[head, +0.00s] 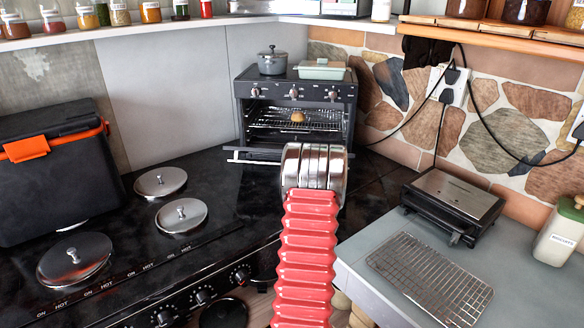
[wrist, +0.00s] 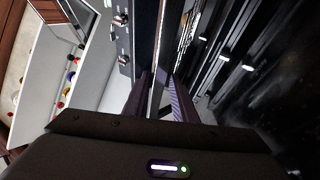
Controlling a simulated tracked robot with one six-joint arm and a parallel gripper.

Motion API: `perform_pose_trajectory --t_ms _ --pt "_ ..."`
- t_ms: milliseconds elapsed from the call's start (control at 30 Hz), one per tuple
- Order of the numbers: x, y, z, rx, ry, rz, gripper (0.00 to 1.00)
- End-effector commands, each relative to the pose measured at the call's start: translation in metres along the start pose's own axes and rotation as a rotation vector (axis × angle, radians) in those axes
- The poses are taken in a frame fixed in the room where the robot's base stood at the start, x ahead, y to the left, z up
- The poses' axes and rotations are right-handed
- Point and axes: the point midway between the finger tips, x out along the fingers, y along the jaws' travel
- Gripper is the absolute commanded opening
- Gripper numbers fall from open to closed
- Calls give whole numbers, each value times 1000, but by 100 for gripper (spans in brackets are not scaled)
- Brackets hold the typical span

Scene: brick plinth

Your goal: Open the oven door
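The oven (head: 348,98) stands at the back middle in the head view, dark with several knobs along its top front. Its door (head: 262,154) is swung down low in front, so the cavity with a wire rack and a bread roll (head: 297,116) shows. The handle bar (head: 238,157) sticks out at the left; its right part is hidden behind my silver wrist. My gripper is hidden in the head view. In the wrist view my gripper (wrist: 161,85) has its two dark fingers apart, with a narrow light-edged bar seen between them. Contact with it cannot be told.
A pot (head: 272,62) and a green dish (head: 321,70) stand on the oven. Hob lids (head: 181,216) and a black orange-trimmed box (head: 55,178) are at left. A grill press (head: 452,193), wire rack (head: 430,278) and canister (head: 562,236) are at right. Cords hang on the wall.

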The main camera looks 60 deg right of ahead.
Motion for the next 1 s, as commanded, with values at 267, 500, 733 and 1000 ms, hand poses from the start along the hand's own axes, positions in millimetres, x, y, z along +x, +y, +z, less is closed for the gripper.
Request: perform_pose_trajectory --t_ms 267,500,733,1000 --pt "1 4 -1 -2 4 10 38" --pt "3 9 -1 -3 6 11 38" --pt "10 31 3 -3 5 13 38" --pt "23 67 10 -4 4 14 38"
